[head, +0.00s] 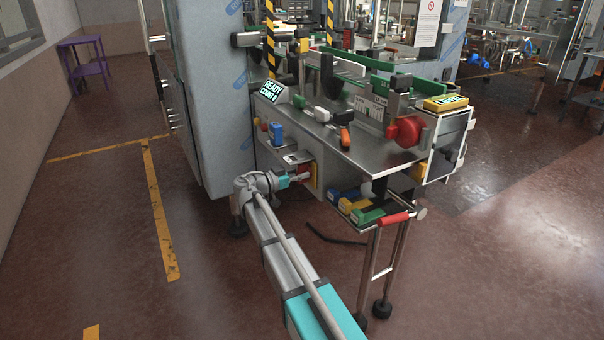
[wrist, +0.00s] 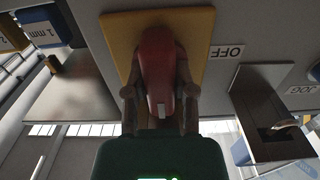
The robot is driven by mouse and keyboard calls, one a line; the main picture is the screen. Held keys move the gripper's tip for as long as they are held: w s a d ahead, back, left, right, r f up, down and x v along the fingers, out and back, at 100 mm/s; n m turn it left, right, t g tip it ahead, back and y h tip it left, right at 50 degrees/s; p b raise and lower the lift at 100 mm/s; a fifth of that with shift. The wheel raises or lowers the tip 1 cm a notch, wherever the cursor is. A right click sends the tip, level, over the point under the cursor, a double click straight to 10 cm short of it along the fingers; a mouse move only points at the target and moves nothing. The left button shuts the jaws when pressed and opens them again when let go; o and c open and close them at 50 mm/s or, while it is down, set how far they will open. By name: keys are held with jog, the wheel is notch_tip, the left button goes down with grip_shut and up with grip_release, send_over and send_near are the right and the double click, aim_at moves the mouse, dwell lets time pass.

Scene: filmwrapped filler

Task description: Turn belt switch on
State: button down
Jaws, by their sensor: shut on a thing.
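The belt switch is a red rotary handle (wrist: 158,65) on a yellow plate (wrist: 200,28). In the wrist view the handle lies lengthwise up and down the picture, with a white mark at its lower end. An OFF label (wrist: 227,52) sits to the right of the plate. My gripper (wrist: 160,95) is shut on the red handle, one finger on each side. In the head view my gripper (head: 296,177) reaches the yellow plate (head: 314,174) on the cabinet's front, below the steel tabletop; the handle is mostly hidden there.
A JOG label (wrist: 300,90) and a dark recessed box (wrist: 262,88) are right of the switch. A blue 1 mm block (wrist: 42,34) is at upper left. In the head view a shelf of coloured blocks (head: 357,205) stands right of my gripper. A green display (head: 272,91) reads READY.

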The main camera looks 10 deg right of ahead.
jog(key=shift+f, duration=0.1)
jog(key=shift+c, duration=2.2)
grip_release()
jog(key=shift+a, duration=0.15)
jog(key=v, duration=1.1)
jog(key=shift+a, duration=0.35)
jog(key=shift+s, duration=0.15)
